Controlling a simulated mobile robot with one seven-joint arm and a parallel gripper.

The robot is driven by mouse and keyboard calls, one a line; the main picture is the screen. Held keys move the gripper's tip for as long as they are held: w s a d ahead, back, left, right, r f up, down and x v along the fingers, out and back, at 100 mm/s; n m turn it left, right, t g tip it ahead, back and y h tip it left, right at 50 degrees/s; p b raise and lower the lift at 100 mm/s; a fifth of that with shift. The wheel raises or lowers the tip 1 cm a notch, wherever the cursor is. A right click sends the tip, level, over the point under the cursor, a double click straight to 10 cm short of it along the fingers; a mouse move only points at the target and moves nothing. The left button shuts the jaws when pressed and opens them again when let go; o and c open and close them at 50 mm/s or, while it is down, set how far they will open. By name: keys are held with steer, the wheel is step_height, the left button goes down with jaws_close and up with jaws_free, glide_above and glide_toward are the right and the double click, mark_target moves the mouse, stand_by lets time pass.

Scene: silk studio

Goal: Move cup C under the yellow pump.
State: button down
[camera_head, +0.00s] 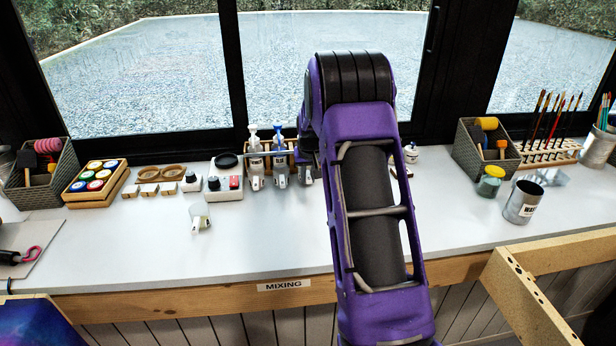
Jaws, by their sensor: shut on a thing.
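My purple arm reaches over the bench. The end of it with my gripper (308,158) shows only in part at the pump row, beside the blue-topped pump. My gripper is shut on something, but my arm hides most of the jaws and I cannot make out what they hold. A white-topped pump bottle (256,168) and a blue-topped pump bottle (280,168) stand side by side at the back. No yellow pump shows; that stretch of the row is behind my arm. A small clear cup (200,216) with a pale label stands alone in front; its letter is unreadable.
Left of the pumps are a white scale (226,190), small wooden dishes and a paint-jar tray (97,180). To the right stand a metal can (522,202), a yellow-lidded jar (490,182) and a brush rack (546,150). The bench (140,255) is clear at the front left.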

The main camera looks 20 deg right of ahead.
steer(key=shift+f, duration=0.4)
steer(key=c, duration=0.7)
jaws_free()
steer(key=shift+c, duration=0.2)
